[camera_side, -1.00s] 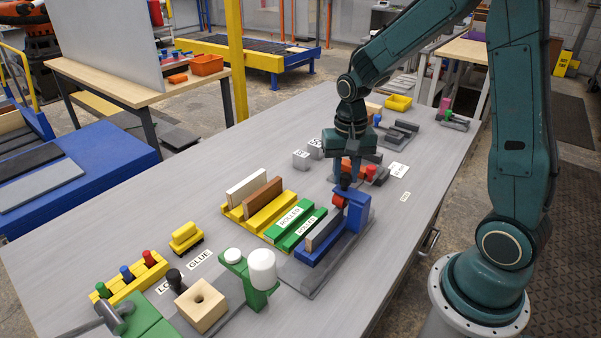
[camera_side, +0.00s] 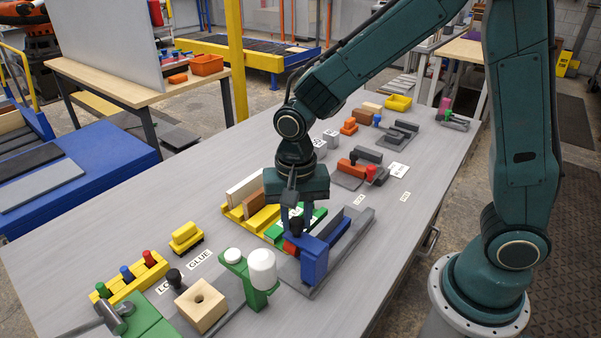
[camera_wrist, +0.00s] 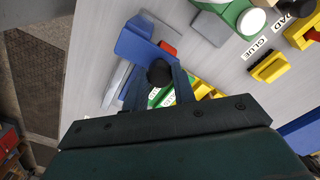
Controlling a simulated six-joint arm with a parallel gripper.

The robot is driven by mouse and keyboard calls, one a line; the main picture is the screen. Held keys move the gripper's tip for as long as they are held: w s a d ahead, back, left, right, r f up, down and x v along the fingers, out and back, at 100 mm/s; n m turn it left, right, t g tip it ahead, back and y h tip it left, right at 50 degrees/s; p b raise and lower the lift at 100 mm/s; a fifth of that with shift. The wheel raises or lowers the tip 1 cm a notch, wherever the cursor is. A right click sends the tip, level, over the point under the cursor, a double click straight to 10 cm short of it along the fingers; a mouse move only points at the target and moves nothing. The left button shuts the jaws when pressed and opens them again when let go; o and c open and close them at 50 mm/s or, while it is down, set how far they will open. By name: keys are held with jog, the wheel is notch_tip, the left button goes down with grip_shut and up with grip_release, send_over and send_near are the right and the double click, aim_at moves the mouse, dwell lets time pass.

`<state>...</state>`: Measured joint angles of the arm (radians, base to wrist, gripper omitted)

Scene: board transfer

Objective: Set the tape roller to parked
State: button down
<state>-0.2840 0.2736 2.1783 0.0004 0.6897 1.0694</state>
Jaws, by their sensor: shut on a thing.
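The tape roller is a blue carriage (camera_side: 314,262) with a red roller (camera_side: 290,247) and a black knob (camera_side: 297,224). It sits at the near end of its grey base plate (camera_side: 358,217). My gripper (camera_side: 296,217) is shut on the black knob from above. In the wrist view, the knob (camera_wrist: 159,73) is between my fingers (camera_wrist: 158,88), with the blue carriage (camera_wrist: 140,43) and red roller (camera_wrist: 168,48) beyond. My fingers partly hide the fixture.
Left of the fixture are green holders (camera_side: 318,215) and a yellow rack (camera_side: 234,213) with a white and a brown board. Small label plates lie along the right side.

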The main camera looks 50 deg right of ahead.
jog(key=shift+a, duration=0.4)
jog(key=c, duration=1.1)
grip_release()
jog(key=shift+c, duration=0.2)
jog(key=shift+r, duration=0.15)
notch_tip(320, 180, up, 14)
jog(key=shift+f, duration=0.2)
jog(key=shift+d, duration=0.1)
